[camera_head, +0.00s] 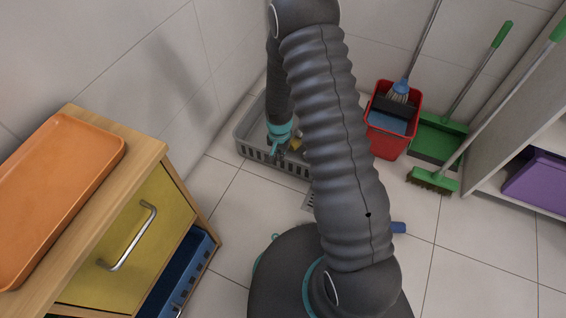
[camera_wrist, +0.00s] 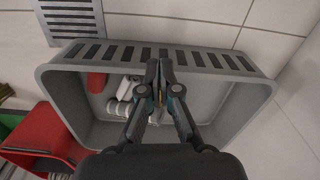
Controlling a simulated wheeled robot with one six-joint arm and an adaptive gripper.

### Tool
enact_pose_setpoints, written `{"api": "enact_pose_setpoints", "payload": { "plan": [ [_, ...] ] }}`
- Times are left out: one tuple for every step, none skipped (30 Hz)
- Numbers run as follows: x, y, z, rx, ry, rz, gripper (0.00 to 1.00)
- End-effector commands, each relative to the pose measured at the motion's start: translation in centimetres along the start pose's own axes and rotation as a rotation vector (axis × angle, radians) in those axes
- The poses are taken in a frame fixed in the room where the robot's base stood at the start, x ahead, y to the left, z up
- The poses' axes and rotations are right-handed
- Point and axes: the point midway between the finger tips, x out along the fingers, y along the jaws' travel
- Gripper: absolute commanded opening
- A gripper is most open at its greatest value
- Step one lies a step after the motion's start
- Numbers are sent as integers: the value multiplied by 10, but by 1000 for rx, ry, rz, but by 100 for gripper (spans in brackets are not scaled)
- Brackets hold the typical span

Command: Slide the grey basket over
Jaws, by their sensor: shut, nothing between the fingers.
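The grey basket (camera_head: 255,152) with slotted walls stands on the tiled floor by the back wall. In the head view my arm hides its right part. In the wrist view the basket (camera_wrist: 68,98) fills most of the picture, with white, red and yellow items inside. My gripper (camera_head: 278,146) is shut and empty, pointing down at the basket. In the wrist view my gripper (camera_wrist: 159,72) overlaps the slotted wall and the basket's inside. I cannot tell whether the fingertips touch the wall.
A red bucket (camera_head: 386,146) with a mop stands right of the basket, beside a green dustpan (camera_head: 436,138) and broom (camera_head: 433,181). A floor drain (camera_wrist: 72,17) lies just outside the slotted wall. A wooden cabinet (camera_head: 150,145) with an orange tray (camera_head: 62,185) is at left.

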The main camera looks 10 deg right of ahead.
Motion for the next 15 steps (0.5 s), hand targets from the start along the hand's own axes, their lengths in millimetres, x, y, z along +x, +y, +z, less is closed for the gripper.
{"api": "enact_pose_setpoints", "payload": {
  "plan": [
    [7, 1, 2, 5, -7, 5, 0],
    [11, 1, 3, 9, -9, 6, 0],
    [14, 1, 3, 12, -10, 7, 0],
    [16, 1, 3, 13, -10, 7, 0],
    [19, 1, 4, 14, -11, 7, 0],
    [22, 1, 4, 15, -11, 8, 0],
    [25, 1, 4, 15, -12, 8, 0],
    [28, 1, 4, 15, -12, 8, 0],
    [32, 1, 4, 15, -13, 9, 0],
    [37, 1, 4, 15, -13, 9, 0],
    [42, 2, 5, 15, -14, 9, 0],
    [48, 2, 5, 15, -13, 9, 0],
    [54, 2, 5, 15, -14, 9, 0],
    [60, 2, 5, 15, -14, 10, 0],
    [67, 2, 5, 15, -14, 9, 0]
  ]
}}
